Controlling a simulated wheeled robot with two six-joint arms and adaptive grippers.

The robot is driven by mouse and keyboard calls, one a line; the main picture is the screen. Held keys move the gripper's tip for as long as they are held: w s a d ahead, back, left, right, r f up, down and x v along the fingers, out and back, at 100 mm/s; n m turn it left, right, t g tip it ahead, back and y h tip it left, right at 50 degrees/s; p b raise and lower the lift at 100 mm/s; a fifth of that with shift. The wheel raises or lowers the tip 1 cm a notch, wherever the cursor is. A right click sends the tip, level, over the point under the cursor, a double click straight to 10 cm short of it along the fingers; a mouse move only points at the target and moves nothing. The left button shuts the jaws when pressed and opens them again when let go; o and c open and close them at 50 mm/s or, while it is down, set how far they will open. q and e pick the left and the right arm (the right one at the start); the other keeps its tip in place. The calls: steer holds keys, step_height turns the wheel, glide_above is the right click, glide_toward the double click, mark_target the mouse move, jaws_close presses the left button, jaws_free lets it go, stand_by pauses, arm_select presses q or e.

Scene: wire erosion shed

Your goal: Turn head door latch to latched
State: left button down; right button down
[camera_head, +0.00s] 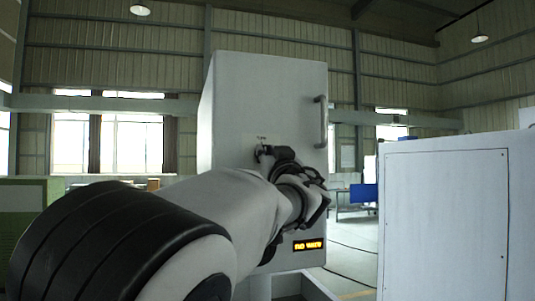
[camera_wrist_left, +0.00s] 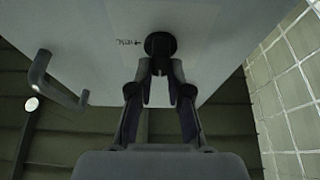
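The head door latch (camera_head: 263,151) is a small dark fitting on the front of the pale grey machine head. In the left wrist view it is a black round boss (camera_wrist_left: 160,43) with a short stub toward me. My left gripper (camera_head: 270,153) is right at the latch, and its wrist hides part of the door. In the left wrist view the gripper's two fingers (camera_wrist_left: 160,82) stand apart on either side of the stub, with a gap showing between them. I cannot tell whether the fingertips touch it. My right gripper is in neither view.
A grey bar handle (camera_head: 322,121) stands out at the door's right edge and also shows in the left wrist view (camera_wrist_left: 60,82). A lit orange display (camera_head: 308,245) is low on the machine. A white cabinet (camera_head: 445,225) stands at right.

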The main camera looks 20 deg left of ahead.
arm_select(q)
steer(key=shift+f, duration=0.15)
steer(key=m+h, duration=0.3)
steer(key=m, duration=0.4)
steer(key=m+h, duration=0.3)
steer(key=m, duration=0.4)
steer(key=r+m+h, duration=0.1)
steer(key=m+h, duration=0.1)
steer(key=m, duration=0.5)
steer(key=shift+a+r+g+h, duration=0.1)
steer(key=shift+g+h, duration=0.2)
steer(key=shift+h, duration=0.1)
steer(key=shift+m+g+p, duration=0.3)
steer(key=shift+m+p, duration=0.5)
